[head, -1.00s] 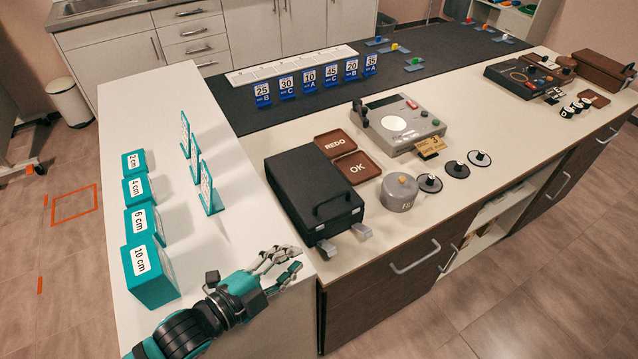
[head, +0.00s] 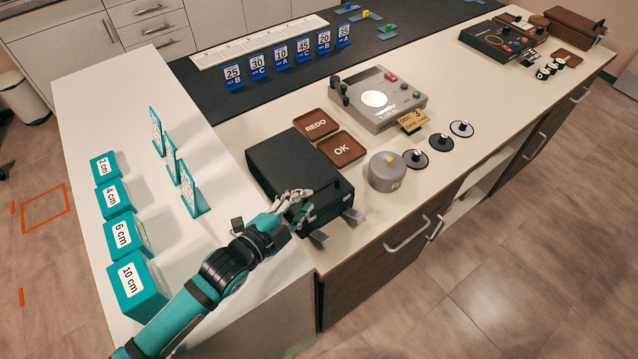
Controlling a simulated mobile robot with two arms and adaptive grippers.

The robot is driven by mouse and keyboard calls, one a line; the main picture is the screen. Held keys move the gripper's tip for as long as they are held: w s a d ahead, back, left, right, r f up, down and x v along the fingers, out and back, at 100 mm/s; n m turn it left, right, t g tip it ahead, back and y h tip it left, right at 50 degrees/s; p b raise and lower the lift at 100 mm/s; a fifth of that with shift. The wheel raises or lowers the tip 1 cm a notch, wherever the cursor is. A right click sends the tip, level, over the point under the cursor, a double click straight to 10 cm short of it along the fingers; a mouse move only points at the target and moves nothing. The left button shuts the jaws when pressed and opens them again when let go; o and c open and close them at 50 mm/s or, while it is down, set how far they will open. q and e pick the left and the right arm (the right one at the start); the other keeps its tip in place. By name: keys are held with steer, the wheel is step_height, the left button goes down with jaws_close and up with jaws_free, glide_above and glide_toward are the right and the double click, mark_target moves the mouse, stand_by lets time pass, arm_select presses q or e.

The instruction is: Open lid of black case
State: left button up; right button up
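The black case (head: 285,155) lies on the light counter with its lid down. Two grey latches, a near one (head: 320,239) and a right one (head: 353,216), stick out from its front edge. My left gripper (head: 307,205) is at the front left of the case, over its front part, and hides most of the case's handle. Its grey fingers look spread apart, with nothing seen between them. I cannot tell whether they touch the case. My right gripper is not in view.
The REDO tray (head: 316,123) and OK tray (head: 341,149) sit close behind the case. A grey round pot (head: 384,172) stands to its right. Teal blocks (head: 137,287) and upright teal cards (head: 191,190) stand on the white counter at left.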

mark_target(319, 187)
arm_select(q)
steer(key=x, duration=0.5)
steer(key=shift+w+d+p, duration=0.25)
steer(key=shift+d+p, duration=0.05)
steer(key=shift+w+d+f, duration=0.1)
steer(key=shift+w+d, duration=0.05)
steer(key=shift+w, duration=0.1)
steer(key=shift+w+f, duration=0.1)
jaws_close()
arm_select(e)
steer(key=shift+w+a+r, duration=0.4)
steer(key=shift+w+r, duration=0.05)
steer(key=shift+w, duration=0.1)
